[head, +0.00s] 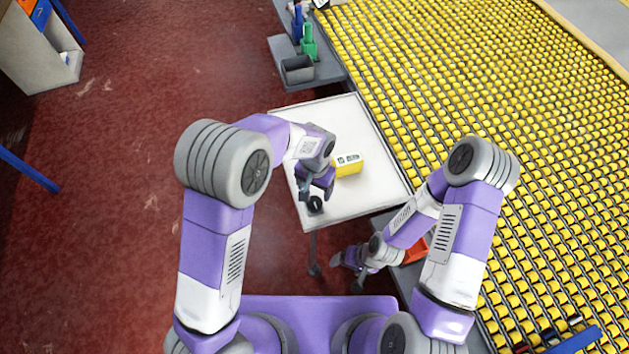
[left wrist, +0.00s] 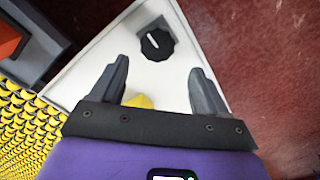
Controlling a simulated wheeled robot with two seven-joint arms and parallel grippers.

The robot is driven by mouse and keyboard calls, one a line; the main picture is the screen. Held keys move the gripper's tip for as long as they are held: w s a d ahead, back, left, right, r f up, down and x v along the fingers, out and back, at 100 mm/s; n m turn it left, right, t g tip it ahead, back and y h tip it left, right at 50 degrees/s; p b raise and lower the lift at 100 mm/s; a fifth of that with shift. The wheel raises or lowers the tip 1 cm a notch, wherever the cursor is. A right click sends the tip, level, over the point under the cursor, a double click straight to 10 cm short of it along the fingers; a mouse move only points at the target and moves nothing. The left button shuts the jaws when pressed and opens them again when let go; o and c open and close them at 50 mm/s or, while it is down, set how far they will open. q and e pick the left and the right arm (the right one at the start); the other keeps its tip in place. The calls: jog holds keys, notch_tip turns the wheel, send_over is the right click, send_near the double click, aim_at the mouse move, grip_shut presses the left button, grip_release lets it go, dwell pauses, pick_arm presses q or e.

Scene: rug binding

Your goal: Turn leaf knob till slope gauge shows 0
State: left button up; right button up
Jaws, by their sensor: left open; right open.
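The leaf knob (head: 315,204) is a round black knob near the front left corner of a white leaf (head: 365,112). In the left wrist view the knob (left wrist: 157,45) shows a white pointer line. My left gripper (head: 304,186) is open just above the knob, its two fingers (left wrist: 159,80) apart with the knob beyond and between them. A yellow slope gauge (head: 348,164) with a pale display sits on the leaf; its reading is too small to tell. It shows partly in the left wrist view (left wrist: 139,101). My right gripper (head: 350,258) is open and empty, low beside the leaf's front edge.
A bed of yellow rollers (head: 480,80) fills the right side. An orange object (head: 415,250) lies near my right arm. The red floor (head: 110,200) at left is mostly clear.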

aim_at(314, 202)
pick_arm(q)
jog(key=shift+s+f, duration=0.35)
jog(key=shift+f, duration=0.2)
jog(key=shift+s+f, duration=0.3)
jog(key=shift+f, duration=0.2)
notch_tip(314, 202, down, 4)
jog(key=shift+w+r+b, duration=0.1)
jog(key=shift+w+b, duration=0.05)
jog(key=shift+b, duration=0.3)
jog(key=shift+f, duration=0.45)
pick_arm(e)
jog(key=shift+s+f, duration=0.4)
jog(key=shift+s, duration=0.15)
pick_arm(q)
jog(key=c, duration=1)
jog(key=shift+c, duration=0.2)
